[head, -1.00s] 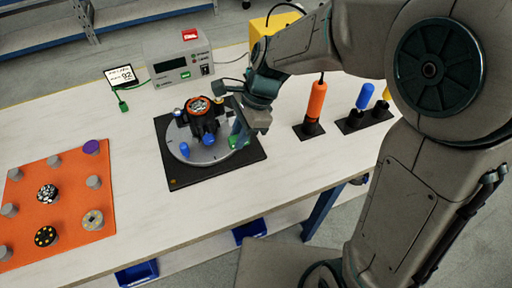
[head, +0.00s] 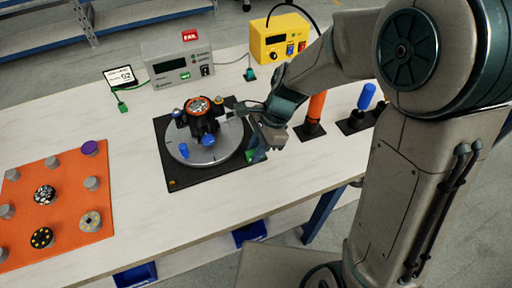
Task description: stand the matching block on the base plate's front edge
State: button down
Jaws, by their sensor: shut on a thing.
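The black square base plate (head: 188,185) lies flat on the bench and bears a round grey turntable (head: 222,155). On the turntable stands a black lamp-like can (head: 203,120) with an orange ring and a lens cluster on top. Blue knobs (head: 183,150) show on and near it. My gripper (head: 257,146) is low at the plate's right side, pointing down, and is shut on a small green block (head: 252,155). Most of the block is hidden by the fingers, and I cannot tell whether it touches the plate.
A grey tester (head: 178,65) with a red FAIL sign and a yellow box (head: 280,38) stand behind. Orange (head: 316,106) and blue (head: 366,96) handled tools stand at right. An orange mat (head: 65,220) with pegs and discs lies left. Bench is clear in front of the plate.

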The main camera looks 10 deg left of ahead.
jog(key=c, duration=1.3)
grip_release()
jog(key=shift+r, duration=0.1)
jog(key=p+v, duration=0.2)
jog(key=v, duration=1)
jog(key=s+d+n+t+h, duration=0.2)
jog(key=s+d+n, duration=0.3)
jog(key=d, duration=0.4)
jog(key=s+d+n+t+h, duration=0.1)
jog(key=s+d+n+t, duration=0.1)
jog(key=s+d+n, duration=0.3)
jog(key=d+r+n, duration=0.1)
jog(key=d, duration=0.2)
jog(key=shift+d+n+t+h, duration=0.3)
jog(key=shift+d+n+h, duration=0.05)
jog(key=shift+n+h, duration=0.05)
jog(key=shift+s, duration=0.1)
notch_tip(320, 180, up, 6)
jog(key=p, duration=0.6)
jog(key=shift+r+t, duration=0.2)
jog(key=shift+t, duration=0.1)
